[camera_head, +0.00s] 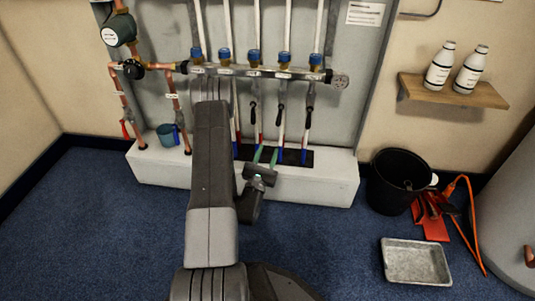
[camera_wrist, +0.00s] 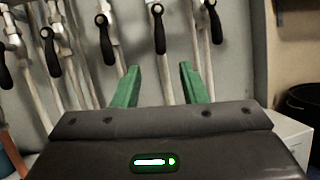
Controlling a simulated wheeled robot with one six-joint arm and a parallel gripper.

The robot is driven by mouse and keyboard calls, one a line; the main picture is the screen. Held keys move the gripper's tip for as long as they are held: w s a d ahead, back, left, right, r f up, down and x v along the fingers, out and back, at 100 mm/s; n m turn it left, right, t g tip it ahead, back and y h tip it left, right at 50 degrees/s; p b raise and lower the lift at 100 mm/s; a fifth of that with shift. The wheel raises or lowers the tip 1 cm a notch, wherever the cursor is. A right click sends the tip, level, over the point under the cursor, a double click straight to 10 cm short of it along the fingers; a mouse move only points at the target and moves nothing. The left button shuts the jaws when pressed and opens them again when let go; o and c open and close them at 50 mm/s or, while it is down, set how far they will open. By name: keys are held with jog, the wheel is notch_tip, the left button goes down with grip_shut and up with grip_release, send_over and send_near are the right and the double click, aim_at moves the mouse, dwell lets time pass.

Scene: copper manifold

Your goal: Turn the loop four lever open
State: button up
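The copper manifold (camera_head: 265,72) has a row of blue-capped loop valves along its bar. Counting from the left, I take the fourth black lever (camera_head: 281,114) as loop four; its label is too small to read. It hangs downward along its pipe and also shows in the wrist view (camera_wrist: 160,32), above and beyond the gap between my fingers. My gripper (camera_head: 266,155) is below the levers, near the pipes. In the wrist view, its green fingers (camera_wrist: 160,85) are apart with nothing between them. My arm hides the leftmost levers in the head view.
Neighbouring levers hang close on both sides, the third (camera_wrist: 106,40) and fifth (camera_wrist: 215,22). A white plinth (camera_head: 320,185) juts out below. A black bucket (camera_head: 392,190), grey tray (camera_head: 415,262) and orange hose (camera_head: 472,220) are on the floor at right.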

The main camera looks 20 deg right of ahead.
aim_at(279, 116)
jog(key=shift+w+r, duration=0.1)
jog(key=shift+r, duration=0.05)
jog(key=c, duration=0.5)
jog(key=w+r+m+g+p, duration=0.1)
jog(key=m+p, duration=0.1)
jog(key=m, duration=0.1)
jog(key=w+a+r+m+g+h+p, duration=0.1)
jog(key=r+m+p, duration=0.1)
jog(key=m, duration=0.1)
jog(key=a+r+m+g+p, duration=0.1)
jog(key=m+p, duration=0.1)
jog(key=m, duration=0.1)
jog(key=shift+w+r+g, duration=0.3)
jog(key=shift+w+g, duration=0.1)
grip_shut()
jog(key=w+a+r+m+g+p, duration=0.2)
jog(key=a+m+g+p, duration=0.3)
jog(key=m, duration=0.7)
jog(key=s+f+b+x, duration=0.1)
jog(key=b+x, duration=0.2)
jog(key=x, duration=0.9)
jog(key=shift+d+m+y, duration=0.3)
jog(key=shift+d+m, duration=0.05)
jog(key=shift+m, duration=0.05)
